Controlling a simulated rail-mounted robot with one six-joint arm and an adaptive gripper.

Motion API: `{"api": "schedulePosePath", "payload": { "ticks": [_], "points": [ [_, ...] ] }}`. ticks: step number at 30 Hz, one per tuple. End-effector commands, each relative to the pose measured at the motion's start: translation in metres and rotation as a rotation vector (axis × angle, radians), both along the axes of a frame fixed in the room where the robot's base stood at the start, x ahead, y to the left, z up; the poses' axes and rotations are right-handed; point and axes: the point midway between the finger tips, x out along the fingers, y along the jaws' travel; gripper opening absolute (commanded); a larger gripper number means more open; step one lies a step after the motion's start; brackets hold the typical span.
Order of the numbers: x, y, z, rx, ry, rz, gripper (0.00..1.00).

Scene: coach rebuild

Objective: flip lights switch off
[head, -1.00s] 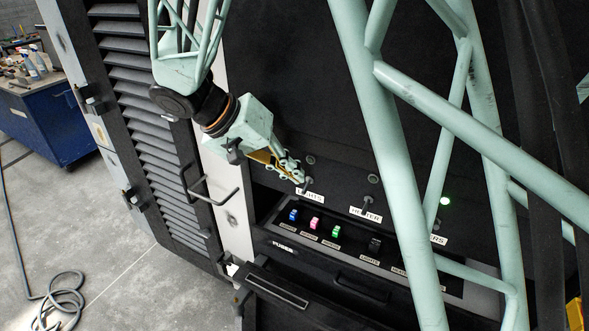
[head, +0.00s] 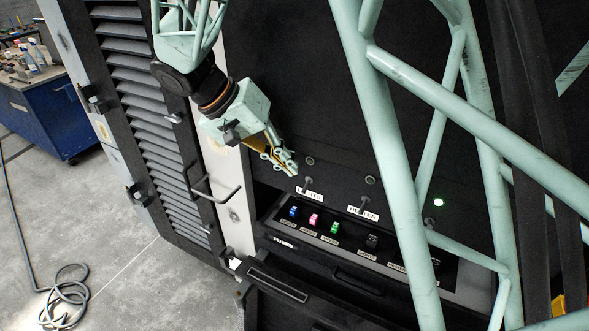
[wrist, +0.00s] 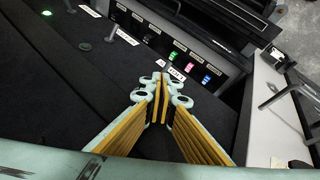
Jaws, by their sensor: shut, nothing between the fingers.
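The lights switch (head: 307,183) is a small toggle on the dark panel, just above its white label (head: 309,194), which the fingers do not fully cover. My gripper (head: 291,171) is shut and empty, close beside the switch on its upper left. Whether the fingertips touch the lever cannot be told. In the wrist view my gripper (wrist: 161,88) points at the panel with its fingers together. The lights label (wrist: 177,70) shows just past the fingertips there, and the lever is hidden behind them. An unlit round lamp (head: 310,161) sits above the switch.
The heater switch (head: 364,203) and a lit green lamp (head: 438,202) are to the right. Below is an open fuse box (head: 345,240) with blue, pink and green fuses. A handle (head: 209,186) sticks out at left. My mint tubular frame crosses the right side.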

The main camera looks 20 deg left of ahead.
Motion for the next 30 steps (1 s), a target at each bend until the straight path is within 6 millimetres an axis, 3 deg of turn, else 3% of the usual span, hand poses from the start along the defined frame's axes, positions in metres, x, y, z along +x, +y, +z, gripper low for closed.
{"api": "schedulePosePath", "payload": {
  "ticks": [15,30],
  "points": [
    [-0.018,0.027,0.047,0.001,0.000,-0.001,0.00],
    [-0.022,0.032,0.056,-0.001,0.001,-0.001,0.00]
  ]
}}
